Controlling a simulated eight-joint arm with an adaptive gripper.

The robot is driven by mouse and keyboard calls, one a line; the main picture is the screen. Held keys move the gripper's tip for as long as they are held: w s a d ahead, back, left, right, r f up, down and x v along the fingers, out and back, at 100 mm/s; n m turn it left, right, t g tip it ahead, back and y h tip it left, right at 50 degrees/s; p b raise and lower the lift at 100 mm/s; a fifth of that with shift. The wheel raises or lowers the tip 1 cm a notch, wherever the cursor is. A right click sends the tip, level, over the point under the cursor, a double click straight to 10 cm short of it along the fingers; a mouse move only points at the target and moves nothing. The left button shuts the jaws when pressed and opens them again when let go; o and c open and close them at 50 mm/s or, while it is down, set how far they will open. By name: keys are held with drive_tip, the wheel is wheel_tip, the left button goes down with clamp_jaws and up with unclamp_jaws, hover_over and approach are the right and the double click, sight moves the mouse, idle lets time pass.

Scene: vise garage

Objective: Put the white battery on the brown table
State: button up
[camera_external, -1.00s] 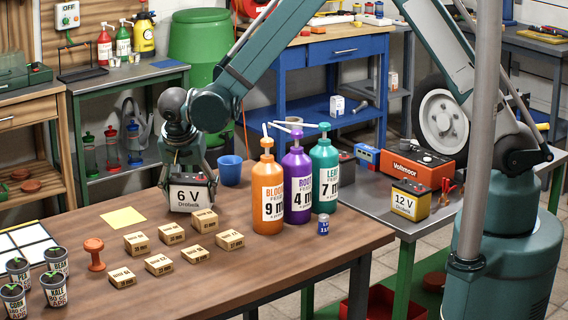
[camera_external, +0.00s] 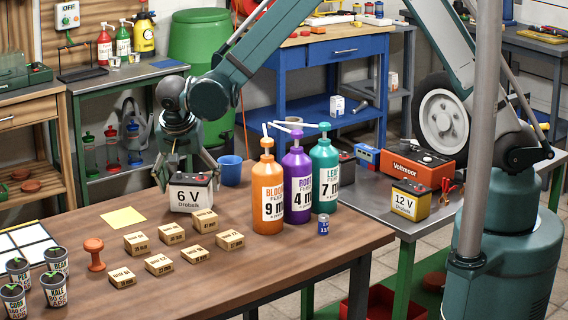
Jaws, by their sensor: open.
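The white battery (camera_external: 191,197), with a black top and "6 V" on its front, stands upright on the brown table (camera_external: 240,262), behind the small boxes. My gripper (camera_external: 187,180) is open, with its fingers spread to the left and right of the battery's upper part. The battery partly hides the fingers, and I cannot tell whether they touch it.
A blue cup (camera_external: 230,171) stands just right of the battery. Orange (camera_external: 267,195), purple (camera_external: 296,185) and teal (camera_external: 325,180) pump bottles stand further right. Several small boxes (camera_external: 160,264) lie in front. A yellow sheet (camera_external: 123,217) lies at left. A yellow "12 V" battery (camera_external: 410,202) stands on the grey table.

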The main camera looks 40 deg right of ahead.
drive_tip(key=v, duration=0.8)
drive_tip(key=shift+r+p, duration=0.3)
drive_tip(key=shift+p, duration=0.15)
idle(0.4)
drive_tip(key=s+d+r+n+y, duration=0.1)
drive_tip(key=s+d+r, duration=0.1)
drive_tip(key=d+r, duration=0.5)
drive_tip(key=s+d+r+n+y, duration=0.15)
drive_tip(key=d+r, duration=0.25)
drive_tip(key=d, duration=0.7)
drive_tip(key=s+d+r+n, duration=0.2)
drive_tip(key=d+r, duration=0.3)
drive_tip(key=d, duration=0.3)
drive_tip(key=s+d+r+n+t, duration=0.2)
drive_tip(key=s+d+n+t, duration=0.2)
drive_tip(key=s+d, duration=1.5)
drive_tip(key=shift+s+d+y, duration=0.3)
drive_tip(key=shift+d+y, duration=0.05)
drive_tip(key=shift+d, duration=0.2)
